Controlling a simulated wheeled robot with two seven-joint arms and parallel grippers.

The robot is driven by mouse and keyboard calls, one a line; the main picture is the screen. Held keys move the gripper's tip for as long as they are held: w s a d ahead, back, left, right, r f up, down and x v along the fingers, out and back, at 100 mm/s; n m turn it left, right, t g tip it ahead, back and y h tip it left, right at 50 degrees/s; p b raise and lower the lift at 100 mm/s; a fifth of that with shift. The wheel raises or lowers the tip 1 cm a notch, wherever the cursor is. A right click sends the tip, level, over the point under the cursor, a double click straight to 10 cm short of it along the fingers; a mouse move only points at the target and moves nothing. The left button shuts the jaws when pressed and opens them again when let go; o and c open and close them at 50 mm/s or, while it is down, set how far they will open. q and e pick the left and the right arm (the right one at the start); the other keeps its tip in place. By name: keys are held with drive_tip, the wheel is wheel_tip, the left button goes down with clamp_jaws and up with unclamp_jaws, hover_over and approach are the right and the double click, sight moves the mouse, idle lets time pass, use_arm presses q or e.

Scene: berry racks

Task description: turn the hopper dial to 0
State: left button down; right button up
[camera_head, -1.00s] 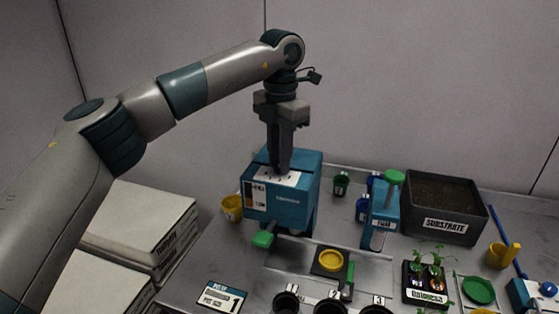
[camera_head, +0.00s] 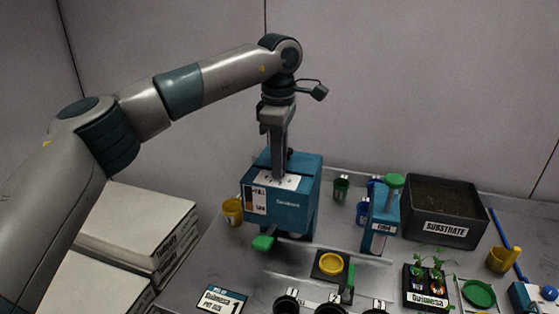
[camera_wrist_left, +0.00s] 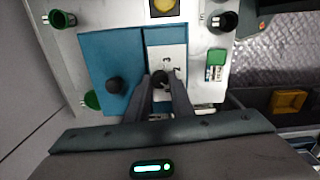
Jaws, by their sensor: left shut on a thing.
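The hopper (camera_head: 290,212) is a teal box on the metal bench, with a white dial plate (camera_head: 291,182) on its top. My left gripper (camera_head: 279,175) points straight down onto that plate. In the left wrist view its fingers (camera_wrist_left: 161,84) close around a small dark dial knob (camera_wrist_left: 160,76) on the white plate. My right gripper is not in view.
A green lever (camera_head: 264,243) sticks out below the hopper's front. A yellow cup (camera_head: 232,211) stands to its left. To the right are a teal press (camera_head: 382,222) with a green knob and a substrate bin (camera_head: 470,198). Black pots (camera_head: 287,304) line the front.

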use_arm(q)
drive_tip(key=m, duration=0.2)
drive_tip(key=shift+r+m, duration=0.15)
drive_tip(key=shift+m, duration=1.25)
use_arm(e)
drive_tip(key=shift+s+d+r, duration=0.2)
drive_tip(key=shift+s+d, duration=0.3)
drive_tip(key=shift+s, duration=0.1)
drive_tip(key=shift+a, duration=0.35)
use_arm(q)
drive_tip(key=c, duration=1.6)
unclamp_jaws()
drive_tip(key=shift+o, duration=0.2)
